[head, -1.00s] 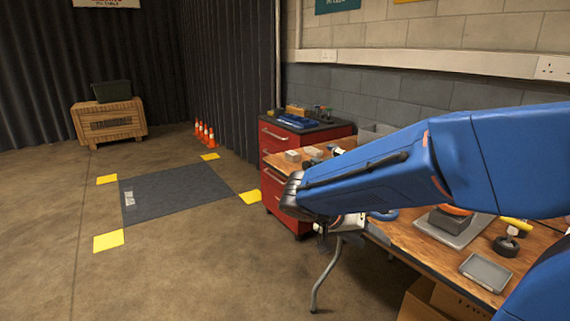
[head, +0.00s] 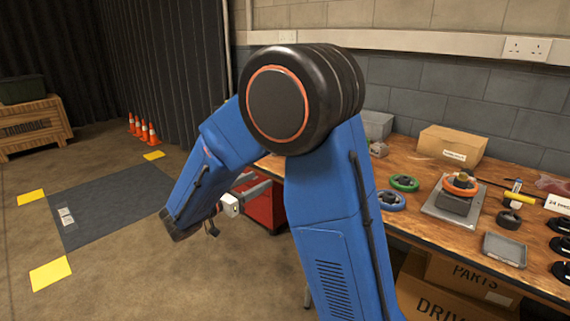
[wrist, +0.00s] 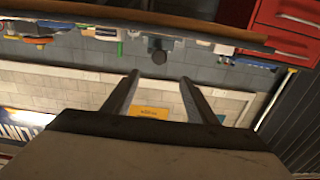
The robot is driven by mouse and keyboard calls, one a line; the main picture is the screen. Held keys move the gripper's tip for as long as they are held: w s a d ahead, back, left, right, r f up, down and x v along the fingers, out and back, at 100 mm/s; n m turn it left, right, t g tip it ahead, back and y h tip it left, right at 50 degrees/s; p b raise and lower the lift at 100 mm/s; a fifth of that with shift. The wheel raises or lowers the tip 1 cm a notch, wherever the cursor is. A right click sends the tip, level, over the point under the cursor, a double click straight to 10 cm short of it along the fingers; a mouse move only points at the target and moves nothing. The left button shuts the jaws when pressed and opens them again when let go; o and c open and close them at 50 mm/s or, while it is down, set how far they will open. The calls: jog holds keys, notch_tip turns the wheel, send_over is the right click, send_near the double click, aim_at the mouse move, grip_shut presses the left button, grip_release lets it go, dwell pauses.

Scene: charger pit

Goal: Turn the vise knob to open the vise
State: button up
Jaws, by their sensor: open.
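I cannot single out a vise or its knob with certainty. On the wooden bench (head: 425,218), an orange wheel (head: 461,184) sits on a grey block on a grey plate (head: 436,208). A green wheel (head: 404,183) and a blue wheel (head: 391,201) lie to its left. The wrist view is upside down. There, my gripper (wrist: 159,76) is open, with nothing between its fingers. A dark round object (wrist: 158,55) shows beyond the fingertips.
A cardboard box (head: 452,146), grey tray (head: 505,249) and black ring (head: 509,219) are on the bench. Cartons (head: 470,280) stand beneath it. A red cabinet (head: 262,205) stands behind my arm.

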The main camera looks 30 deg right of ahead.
jog(key=x, duration=1.7)
jog(key=shift+s+f, duration=0.1)
jog(key=c, duration=1.1)
